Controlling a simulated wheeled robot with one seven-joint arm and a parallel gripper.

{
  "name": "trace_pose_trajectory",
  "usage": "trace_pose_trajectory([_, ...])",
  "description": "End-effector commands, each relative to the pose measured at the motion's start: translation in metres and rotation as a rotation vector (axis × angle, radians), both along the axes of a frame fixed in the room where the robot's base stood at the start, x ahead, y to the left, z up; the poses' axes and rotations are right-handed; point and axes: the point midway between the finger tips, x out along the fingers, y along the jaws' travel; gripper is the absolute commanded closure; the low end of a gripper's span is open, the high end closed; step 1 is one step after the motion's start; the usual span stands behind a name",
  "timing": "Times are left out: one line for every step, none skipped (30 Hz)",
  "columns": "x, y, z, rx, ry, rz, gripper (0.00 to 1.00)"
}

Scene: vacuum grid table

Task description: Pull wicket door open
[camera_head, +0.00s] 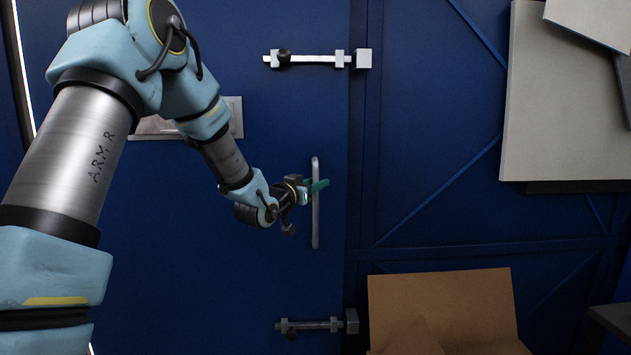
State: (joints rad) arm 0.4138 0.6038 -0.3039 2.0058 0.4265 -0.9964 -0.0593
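The blue wicket door (230,270) fills the left half of the view. A bright strip shows along its left edge. Its upright silver handle (316,225) is near the door's right edge. A silver bolt (315,60) is at the upper right of the door, and another bolt (315,325) is at the lower right.
Blue wall panels (440,190) with diagonal ribs stand right of the door. Pale boards (560,100) are at the upper right. A brown cardboard box (440,300) stands at the lower right, beside a dark table edge (612,318). My arm covers much of the door's left side.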

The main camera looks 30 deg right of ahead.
Motion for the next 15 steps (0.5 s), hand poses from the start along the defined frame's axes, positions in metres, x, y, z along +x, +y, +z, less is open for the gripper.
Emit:
trace_pose_trajectory([0.0004,-0.0007,0.0001,0.000,0.000,0.000,0.66])
trace_pose_trajectory([0.0005,-0.0008,0.0000,0.000,0.000,0.000,0.66])
trace_pose_trajectory([0.0006,-0.0007,-0.0001,0.000,0.000,0.000,0.66])
trace_pose_trajectory([0.0005,-0.0006,-0.0002,0.000,0.000,0.000,0.66])
trace_pose_trajectory([0.0005,-0.0006,-0.0002,0.000,0.000,0.000,0.66])
trace_pose_trajectory([0.0005,-0.0005,-0.0002,0.000,0.000,0.001,0.66])
trace_pose_trajectory([0.0005,-0.0005,-0.0002,0.000,0.000,0.001,0.66])
trace_pose_trajectory([0.0005,-0.0004,-0.0002,0.000,0.000,0.001,0.68])
trace_pose_trajectory([0.0006,-0.0004,-0.0002,0.000,0.000,0.001,0.72])
trace_pose_trajectory([0.0006,-0.0004,-0.0002,0.000,0.000,0.001,0.76])
trace_pose_trajectory([0.0006,-0.0004,-0.0001,0.000,0.000,0.001,0.79])
trace_pose_trajectory([0.0005,-0.0003,-0.0001,0.000,0.000,0.001,0.83])
trace_pose_trajectory([0.0005,-0.0003,-0.0001,0.000,0.000,0.001,0.87])
trace_pose_trajectory([0.0005,-0.0003,-0.0001,0.000,0.000,0.001,0.90])
trace_pose_trajectory([0.0005,-0.0003,-0.0001,0.000,0.000,0.001,0.95])
